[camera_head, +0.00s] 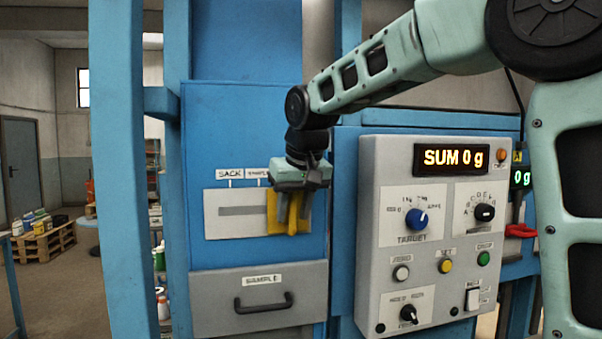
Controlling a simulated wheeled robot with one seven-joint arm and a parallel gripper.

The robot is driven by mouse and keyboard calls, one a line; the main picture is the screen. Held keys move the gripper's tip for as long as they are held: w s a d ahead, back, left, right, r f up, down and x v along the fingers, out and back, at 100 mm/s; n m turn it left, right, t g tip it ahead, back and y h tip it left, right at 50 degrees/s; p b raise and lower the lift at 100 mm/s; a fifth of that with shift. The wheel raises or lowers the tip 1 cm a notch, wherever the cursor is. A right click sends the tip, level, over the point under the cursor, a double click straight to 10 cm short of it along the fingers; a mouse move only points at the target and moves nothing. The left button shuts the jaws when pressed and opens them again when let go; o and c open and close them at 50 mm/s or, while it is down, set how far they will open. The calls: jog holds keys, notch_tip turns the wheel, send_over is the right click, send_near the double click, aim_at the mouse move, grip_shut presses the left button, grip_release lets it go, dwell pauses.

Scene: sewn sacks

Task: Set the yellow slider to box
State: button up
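The yellow slider (272,215) sits at the right end of the visible slot on a pale plate (230,226) on the blue cabinet. A label reading SACK (230,174) stands above the slot's left part. A second label (257,174), partly covered and hard to read, stands to its right. No label reading box is legible. My gripper (296,208) points down at the slider and covers part of its upper right side. The fingers overlap the slider in this view, and I cannot tell whether they are closed on it.
A grey drawer (220,305) labelled SAMPLE, with a black handle (263,303), is below the slider. A grey control box (450,300) with knobs, buttons and a display reading SUM 0 g (452,159) stands to the right. A blue post (122,200) is at left.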

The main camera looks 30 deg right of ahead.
jog(key=b+v, duration=0.2)
jog(key=v, duration=1.4)
jog(key=shift+s, duration=0.15)
jog(key=s+a+f+n+g+y+b, duration=0.1)
jog(key=s+a+f+n, duration=0.1)
jog(key=a+f, duration=0.45)
jog(key=s+a+f+n+g+b, duration=0.15)
jog(key=a+f, duration=0.25)
jog(key=f, duration=0.6)
jog(key=s+a+f+n+y+b, duration=0.1)
jog(key=s+a+f+n, duration=0.15)
jog(key=a+f, duration=0.4)
jog(key=s+f+n+g+h+b, duration=0.1)
jog(key=s+f+n+g+b, duration=0.1)
jog(key=s+f, duration=1.5)
notch_tip(320, 180, down, 4)
jog(key=shift+s+a+n, duration=0.3)
jog(key=shift+s+n, duration=0.05)
jog(key=shift+n, duration=0.25)
